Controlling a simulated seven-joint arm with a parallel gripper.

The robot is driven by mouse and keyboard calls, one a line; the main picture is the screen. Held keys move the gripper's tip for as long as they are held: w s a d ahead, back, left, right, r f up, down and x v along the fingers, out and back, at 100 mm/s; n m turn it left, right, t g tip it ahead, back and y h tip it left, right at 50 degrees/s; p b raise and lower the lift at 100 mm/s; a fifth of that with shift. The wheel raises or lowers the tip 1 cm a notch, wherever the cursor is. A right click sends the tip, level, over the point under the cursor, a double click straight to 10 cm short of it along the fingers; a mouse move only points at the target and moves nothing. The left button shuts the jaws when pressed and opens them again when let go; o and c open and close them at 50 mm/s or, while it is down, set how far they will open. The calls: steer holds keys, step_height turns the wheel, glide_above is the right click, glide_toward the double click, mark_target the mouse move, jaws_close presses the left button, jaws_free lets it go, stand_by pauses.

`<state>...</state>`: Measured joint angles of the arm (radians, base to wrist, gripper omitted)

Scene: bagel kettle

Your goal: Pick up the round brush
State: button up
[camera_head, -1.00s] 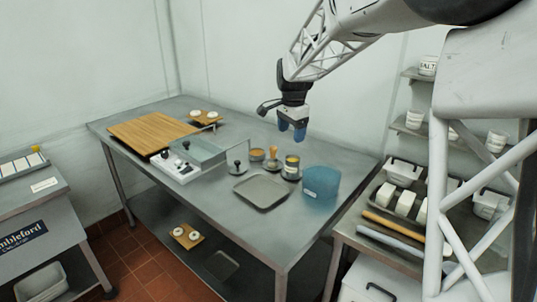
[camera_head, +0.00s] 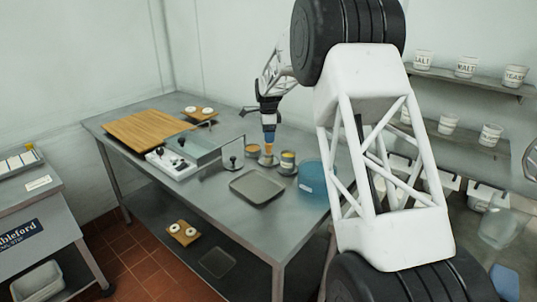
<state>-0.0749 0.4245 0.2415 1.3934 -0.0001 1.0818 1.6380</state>
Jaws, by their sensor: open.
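The round brush (camera_head: 269,149) stands upright on a small dark round base near the middle of the steel table, its wooden handle pointing up. Only a short part of the handle shows. My gripper (camera_head: 269,138) points straight down directly above the brush, with its blue fingertips at the top of the handle. The jaws are open. I cannot tell whether the fingers are on both sides of the handle or touching it.
A tin (camera_head: 288,159) stands close right of the brush and another (camera_head: 252,151) close left. A blue tub (camera_head: 312,178) is farther right. A grey tray (camera_head: 257,188) lies in front. The slicer-like device (camera_head: 180,164) and wooden board (camera_head: 150,130) are left.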

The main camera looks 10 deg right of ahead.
mark_target(268, 150)
steer(key=shift+w+f, duration=0.1)
steer(key=shift+w, duration=0.05)
steer(key=shift+f, duration=1.3)
steer(key=shift+w+f, duration=0.1)
steer(key=shift+f, duration=2.5)
steer(key=c, duration=1)
